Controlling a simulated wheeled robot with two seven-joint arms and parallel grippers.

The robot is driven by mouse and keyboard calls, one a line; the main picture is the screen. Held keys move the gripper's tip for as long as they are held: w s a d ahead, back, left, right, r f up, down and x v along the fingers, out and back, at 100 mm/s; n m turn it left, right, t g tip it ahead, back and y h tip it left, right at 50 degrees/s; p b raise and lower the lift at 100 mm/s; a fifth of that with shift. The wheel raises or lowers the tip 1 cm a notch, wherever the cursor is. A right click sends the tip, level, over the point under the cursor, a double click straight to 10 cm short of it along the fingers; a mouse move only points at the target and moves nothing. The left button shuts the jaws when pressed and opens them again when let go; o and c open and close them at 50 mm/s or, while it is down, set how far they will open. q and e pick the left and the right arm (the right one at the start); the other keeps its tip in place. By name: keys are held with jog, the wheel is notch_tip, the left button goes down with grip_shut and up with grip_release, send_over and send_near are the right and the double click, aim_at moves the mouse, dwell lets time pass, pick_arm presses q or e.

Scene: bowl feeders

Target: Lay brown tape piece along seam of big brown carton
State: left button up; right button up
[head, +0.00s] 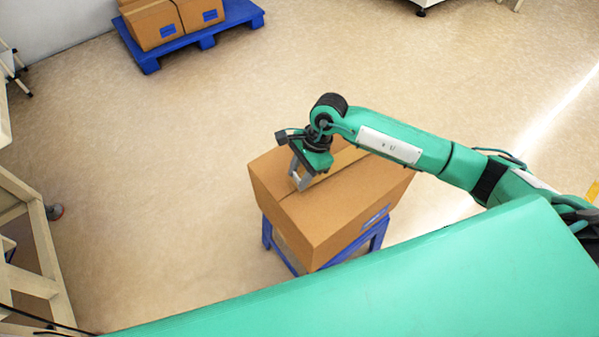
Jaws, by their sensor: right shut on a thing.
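The big brown carton (335,208) stands on a blue stand, its top closed with a seam across it. My right gripper (299,183) points down at the left part of the carton's top, over the seam line. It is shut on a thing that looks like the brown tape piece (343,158). A lighter brown strip shows along the seam behind the gripper and is partly hidden by my right arm. I cannot tell whether the strip lies flat on the carton. My left gripper is not in view.
The blue stand (267,233) under the carton has open floor to its left and behind. A blue pallet (237,14) with brown boxes (153,25) is at the back left. A pale frame (42,235) stands at the left edge.

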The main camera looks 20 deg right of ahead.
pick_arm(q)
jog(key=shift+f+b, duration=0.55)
pick_arm(e)
jog(key=shift+a+f, duration=0.1)
jog(key=shift+f, duration=0.15)
dwell(0.6)
jog(key=o, duration=1)
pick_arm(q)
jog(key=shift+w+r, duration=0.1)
pick_arm(e)
jog(key=shift+o, duration=0.2)
jog(key=shift+s, duration=0.1)
jog(key=shift+r, duration=0.35)
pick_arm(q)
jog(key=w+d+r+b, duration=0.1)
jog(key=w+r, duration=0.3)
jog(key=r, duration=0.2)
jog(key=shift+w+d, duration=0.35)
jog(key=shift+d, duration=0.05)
pick_arm(e)
jog(key=v, duration=1.3)
jog(key=shift+d, duration=0.2)
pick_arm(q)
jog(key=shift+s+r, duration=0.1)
